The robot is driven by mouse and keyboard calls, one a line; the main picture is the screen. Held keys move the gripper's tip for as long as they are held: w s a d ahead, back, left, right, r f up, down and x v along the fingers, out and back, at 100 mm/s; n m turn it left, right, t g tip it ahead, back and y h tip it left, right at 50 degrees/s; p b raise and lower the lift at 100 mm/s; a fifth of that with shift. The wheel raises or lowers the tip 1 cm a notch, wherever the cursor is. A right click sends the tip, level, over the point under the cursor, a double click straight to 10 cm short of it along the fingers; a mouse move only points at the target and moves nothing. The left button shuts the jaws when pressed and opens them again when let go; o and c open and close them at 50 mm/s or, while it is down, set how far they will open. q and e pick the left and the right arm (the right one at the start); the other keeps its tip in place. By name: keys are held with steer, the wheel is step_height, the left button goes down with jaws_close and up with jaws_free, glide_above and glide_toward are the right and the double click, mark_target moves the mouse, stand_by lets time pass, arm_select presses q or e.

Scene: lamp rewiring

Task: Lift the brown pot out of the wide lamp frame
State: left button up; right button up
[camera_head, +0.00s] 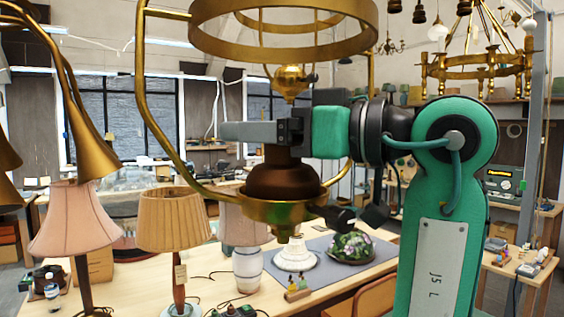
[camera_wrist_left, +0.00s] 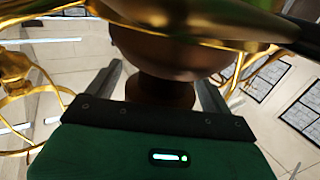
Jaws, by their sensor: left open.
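The brown pot (camera_head: 284,180) sits upright in the lower brass cup of the wide lamp frame (camera_head: 262,212). The frame's curved side arms rise to a large brass ring above the pot. My left gripper (camera_head: 245,132) is level with the pot's narrow neck, its fingers pointing left in the head view. In the left wrist view my left gripper (camera_wrist_left: 155,100) is open, with one finger on each side of the pot's neck (camera_wrist_left: 160,92). Gaps show between neck and fingers. The far finger is hidden in the head view. My right gripper is not in view.
A brass frame arm (camera_head: 150,90) stands just left of my fingertips, and the upper ring (camera_head: 285,45) hangs above. A table (camera_head: 215,270) below holds pleated lamps (camera_head: 172,218) and a grey mat (camera_head: 322,270). Brass horn shades (camera_head: 95,130) hang at left.

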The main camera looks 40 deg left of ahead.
arm_select(q)
steer(key=shift+c, duration=0.8)
steer(key=c, duration=1.4)
steer(key=shift+c, duration=0.2)
